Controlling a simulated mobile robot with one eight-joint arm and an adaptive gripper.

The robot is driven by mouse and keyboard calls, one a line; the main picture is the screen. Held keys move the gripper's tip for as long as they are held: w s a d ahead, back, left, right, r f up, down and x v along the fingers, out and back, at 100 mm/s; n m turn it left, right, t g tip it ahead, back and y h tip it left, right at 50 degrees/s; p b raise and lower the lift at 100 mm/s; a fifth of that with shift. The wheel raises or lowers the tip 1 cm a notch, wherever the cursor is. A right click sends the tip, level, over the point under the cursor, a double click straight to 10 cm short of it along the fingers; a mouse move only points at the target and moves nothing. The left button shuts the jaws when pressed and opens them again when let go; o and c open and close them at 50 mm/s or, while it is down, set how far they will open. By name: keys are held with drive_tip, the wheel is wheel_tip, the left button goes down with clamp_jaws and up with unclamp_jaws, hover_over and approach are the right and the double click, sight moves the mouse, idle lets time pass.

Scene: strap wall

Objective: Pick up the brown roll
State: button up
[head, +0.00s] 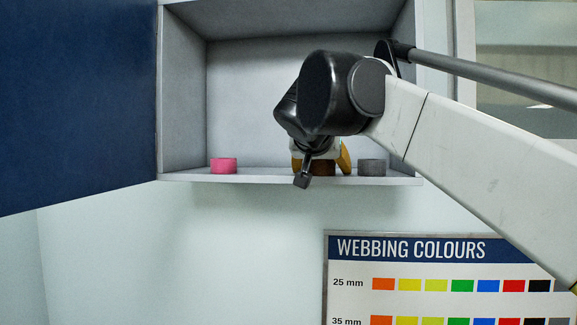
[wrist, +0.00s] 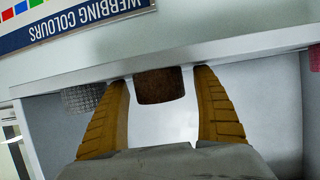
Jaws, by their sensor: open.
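The brown roll (head: 323,168) sits on the cabinet's bottom shelf in the head view, partly hidden behind my wrist and gripper. My gripper (wrist: 161,78) is open, with its two yellow fingers on either side of the brown roll (wrist: 159,87) in the wrist view. A gap shows between the roll and each finger. In the head view one yellow finger of my gripper (head: 343,158) shows just right of the roll.
A grey roll (head: 371,167) stands close to the right of the brown one. A pink roll (head: 223,165) stands farther left, with clear shelf between. The cabinet's side walls and top enclose the space. A blue door (head: 75,95) stands open at left.

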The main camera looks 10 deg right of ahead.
drive_tip(key=shift+s, duration=0.2)
drive_tip(key=shift+c, duration=0.3)
drive_tip(key=c, duration=1.2)
drive_tip(key=shift+r, duration=0.1)
drive_tip(key=shift+c, duration=0.2)
